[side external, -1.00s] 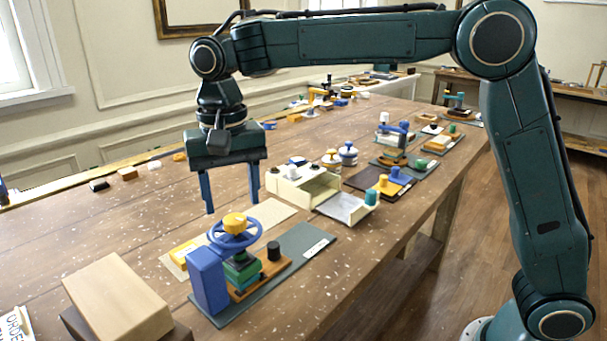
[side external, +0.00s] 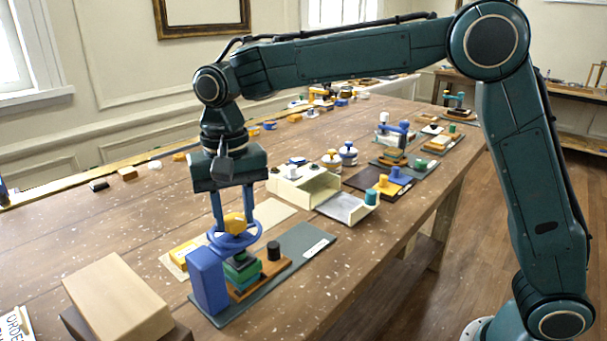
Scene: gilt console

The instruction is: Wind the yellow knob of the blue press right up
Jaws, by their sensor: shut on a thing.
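The blue press (side external: 207,281) stands on a dark grey mat (side external: 309,257) near the front of the bench. Its blue handwheel (side external: 222,248) lies level on top, with the yellow knob (side external: 234,223) at its centre. My gripper (side external: 234,216) points down from above, its two blue fingers on either side of the yellow knob, shut on it. Under the wheel are green and dark layers (side external: 240,267) on an orange-brown board (side external: 272,274). A small black knob (side external: 273,250) stands on the board beside them. The screw under the wheel is mostly hidden.
A wooden block (side external: 117,298) lies at the front left. A cream box (side external: 304,187) with an open tray stands behind the press to the right. A yellow block (side external: 184,254) lies on a pale sheet behind the press.

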